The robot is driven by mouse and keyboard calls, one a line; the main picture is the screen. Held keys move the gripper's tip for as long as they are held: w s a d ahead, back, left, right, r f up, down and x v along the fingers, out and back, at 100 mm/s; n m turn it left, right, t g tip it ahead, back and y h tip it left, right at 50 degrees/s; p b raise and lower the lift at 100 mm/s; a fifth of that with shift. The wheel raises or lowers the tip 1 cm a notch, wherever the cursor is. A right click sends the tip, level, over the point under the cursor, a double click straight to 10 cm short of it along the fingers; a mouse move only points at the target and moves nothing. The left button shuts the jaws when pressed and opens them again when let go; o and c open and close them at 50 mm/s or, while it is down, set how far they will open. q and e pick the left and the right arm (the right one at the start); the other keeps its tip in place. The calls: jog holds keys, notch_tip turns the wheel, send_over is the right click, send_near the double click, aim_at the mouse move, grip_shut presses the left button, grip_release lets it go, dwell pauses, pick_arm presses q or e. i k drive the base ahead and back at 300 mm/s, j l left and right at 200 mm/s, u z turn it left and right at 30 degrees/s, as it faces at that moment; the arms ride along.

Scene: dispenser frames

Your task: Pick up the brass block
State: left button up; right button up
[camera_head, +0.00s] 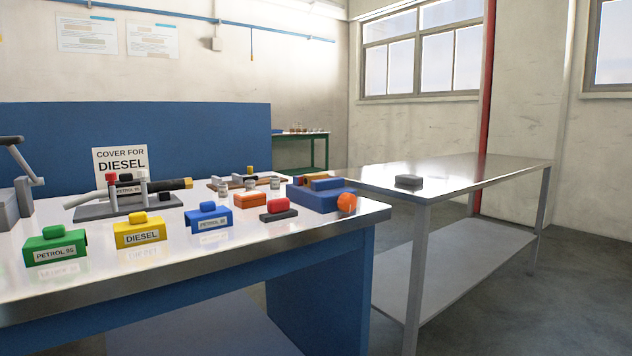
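I cannot single out the brass block for certain. A small brownish-orange piece (313,178) lies at the back of a blue tray or block (318,199) near the right end of the blue bench. A small yellowish piece (250,170) stands among little parts farther back on the same bench. Both are too small to tell their material. Neither of my grippers is in view.
Green (55,246), yellow (140,232), blue (209,217) and orange (250,200) covers line the metal benchtop (190,262). An orange ball (346,202) is by the blue tray. The right-hand steel table (460,171) is mostly clear, with one dark block (409,181).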

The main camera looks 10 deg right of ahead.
aim_at(307, 176)
jog(key=l+u, duration=0.1)
jog(key=u, duration=0.5)
jog(key=i+l+u, duration=0.25)
jog(key=l, duration=0.2)
jog(key=l+u, duration=0.3)
jog(key=l, duration=0.15)
jog(key=i+l+u, duration=0.1)
jog(key=l+u, duration=0.15)
jog(key=l, duration=0.25)
